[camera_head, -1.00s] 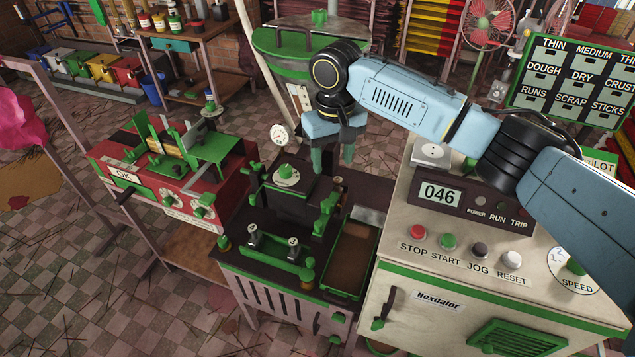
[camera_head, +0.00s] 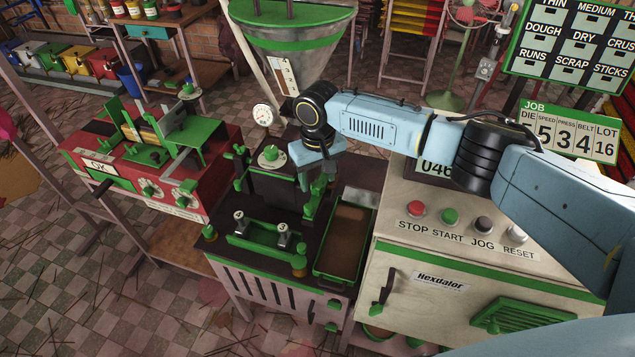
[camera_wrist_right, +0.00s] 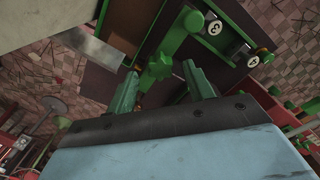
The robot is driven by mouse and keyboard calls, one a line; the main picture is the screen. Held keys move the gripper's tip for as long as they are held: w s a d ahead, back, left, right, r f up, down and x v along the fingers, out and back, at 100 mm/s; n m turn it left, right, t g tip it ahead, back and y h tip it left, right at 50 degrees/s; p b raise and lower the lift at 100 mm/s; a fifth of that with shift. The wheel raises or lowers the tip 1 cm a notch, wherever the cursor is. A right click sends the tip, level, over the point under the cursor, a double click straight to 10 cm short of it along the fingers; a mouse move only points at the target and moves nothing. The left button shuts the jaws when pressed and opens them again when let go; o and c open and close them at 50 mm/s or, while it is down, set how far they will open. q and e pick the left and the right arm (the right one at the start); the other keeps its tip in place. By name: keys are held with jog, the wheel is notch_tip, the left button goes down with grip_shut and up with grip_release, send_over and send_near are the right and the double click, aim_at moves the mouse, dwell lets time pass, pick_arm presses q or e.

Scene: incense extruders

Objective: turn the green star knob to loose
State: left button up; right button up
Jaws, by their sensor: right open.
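A green star knob (camera_wrist_right: 157,68) shows in the right wrist view, between the two green fingers of my right gripper. The fingers stand apart on either side of it, and I see no clear contact. In the head view my right gripper (camera_head: 317,180) points down at the right side of the dark extruder top (camera_head: 222,232). There the knob is hard to make out among the green parts by the fingers. No loose or tight marking is readable. My left gripper is not in view.
A green-rimmed tray (camera_head: 340,245) lies just in front of my right gripper. The beige control cabinet (camera_head: 400,260) stands to the right. A pressure gauge (camera_head: 263,115) and the hopper (camera_head: 295,45) rise behind. Numbered knobs (camera_head: 239,216) stand at the extruder's front.

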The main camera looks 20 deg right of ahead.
jog(key=shift+f, duration=1.15)
jog(key=c, duration=1)
